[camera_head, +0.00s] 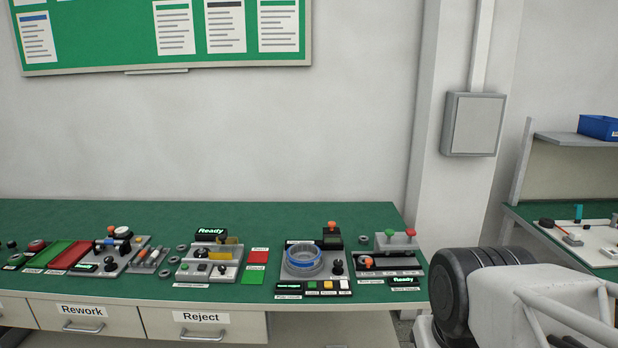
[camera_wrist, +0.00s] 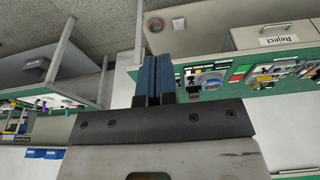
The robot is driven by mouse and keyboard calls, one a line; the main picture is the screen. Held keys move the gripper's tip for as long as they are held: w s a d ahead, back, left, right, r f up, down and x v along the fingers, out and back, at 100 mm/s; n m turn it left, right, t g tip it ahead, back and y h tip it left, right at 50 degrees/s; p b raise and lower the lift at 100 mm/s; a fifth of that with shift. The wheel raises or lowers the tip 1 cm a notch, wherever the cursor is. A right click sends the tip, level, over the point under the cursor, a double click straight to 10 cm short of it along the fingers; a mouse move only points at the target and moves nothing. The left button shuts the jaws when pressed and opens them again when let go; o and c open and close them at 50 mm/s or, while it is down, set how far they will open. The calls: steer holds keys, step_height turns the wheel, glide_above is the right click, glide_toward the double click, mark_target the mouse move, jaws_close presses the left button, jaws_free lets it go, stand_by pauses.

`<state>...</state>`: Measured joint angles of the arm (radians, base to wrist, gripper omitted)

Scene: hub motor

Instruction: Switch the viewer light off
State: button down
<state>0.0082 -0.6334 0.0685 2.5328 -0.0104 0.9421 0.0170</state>
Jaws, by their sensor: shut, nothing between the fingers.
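Several small stations stand along the green bench (camera_head: 120,215). One has a blue-rimmed ring (camera_head: 303,259), an orange-topped part (camera_head: 332,229) and a row of small buttons (camera_head: 327,286) in front. Left of it is a station with a lit "Ready" display (camera_head: 211,233) and a grey base (camera_head: 208,272). I cannot tell which part is the viewer light or its switch, or whether it is lit. My gripper (camera_wrist: 155,66) shows in the wrist view with its blue fingers shut and empty, apart from the stations. It cannot be made out in the head view.
Drawers marked Rework (camera_head: 84,318) and Reject (camera_head: 212,326) are below. A second bench (camera_head: 566,240) with a blue bin (camera_head: 598,126) is at the right. The bench's back strip is clear.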

steer(key=shift+w, duration=0.1)
stand_by(0.3)
steer(key=m+g, duration=0.3)
steer(key=m, duration=1.5)
glide_above(344, 280)
step_height(344, 280, down, 15)
steer(key=shift+f, duration=0.2)
step_height(344, 280, down, 14)
steer(key=shift+r, duration=0.1)
